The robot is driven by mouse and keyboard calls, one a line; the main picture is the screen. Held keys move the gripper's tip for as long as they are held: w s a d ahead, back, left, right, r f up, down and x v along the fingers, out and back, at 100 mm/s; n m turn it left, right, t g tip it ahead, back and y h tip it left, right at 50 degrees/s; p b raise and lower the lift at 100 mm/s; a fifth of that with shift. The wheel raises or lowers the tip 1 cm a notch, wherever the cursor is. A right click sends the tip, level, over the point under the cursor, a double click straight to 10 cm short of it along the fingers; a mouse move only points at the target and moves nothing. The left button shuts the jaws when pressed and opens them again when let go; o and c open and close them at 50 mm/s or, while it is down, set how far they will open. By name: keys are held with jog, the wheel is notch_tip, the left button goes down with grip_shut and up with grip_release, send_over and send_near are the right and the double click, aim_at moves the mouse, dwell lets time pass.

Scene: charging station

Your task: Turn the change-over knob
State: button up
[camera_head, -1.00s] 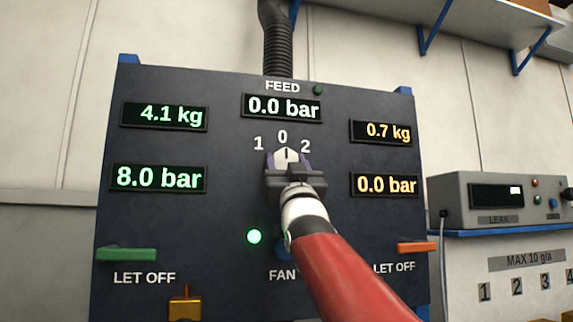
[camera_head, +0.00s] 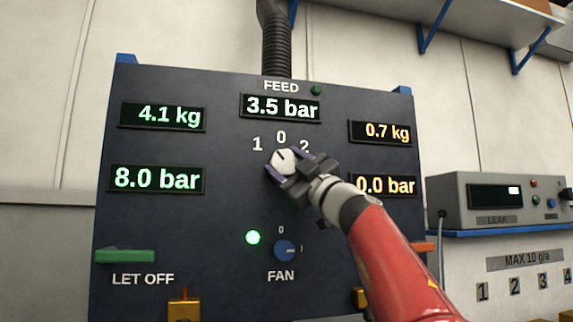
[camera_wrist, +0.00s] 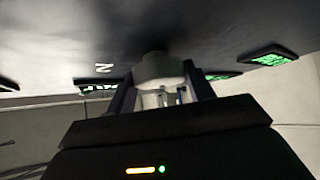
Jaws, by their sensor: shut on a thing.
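The change-over knob (camera_head: 282,161) is a white round knob on the dark panel (camera_head: 225,215), under the marks 1, 0 and 2. Its dark pointer line leans up and left, toward the 1. My gripper (camera_head: 289,166) is shut on the knob, one purple finger on each side, and is rolled with the arm coming in from the lower right. In the wrist view the pale knob (camera_wrist: 160,71) sits between the fingers against the panel. The FEED display (camera_head: 281,107) reads 3.5 bar. My gripper partly covers the 2.
A green LET OFF lever (camera_head: 125,256) is at left; my arm mostly hides the orange one (camera_head: 424,247). The left displays read 4.1 kg and 8.0 bar. A grey LEAK box (camera_head: 500,201) stands right.

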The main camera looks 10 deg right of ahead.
jog(key=shift+n+g+y, duration=0.3)
jog(key=shift+n+g, duration=0.4)
jog(key=shift+n, duration=0.2)
jog(key=o, duration=1)
jog(key=b+v, duration=0.3)
jog(key=v, duration=0.5)
jog(key=shift+r, duration=0.1)
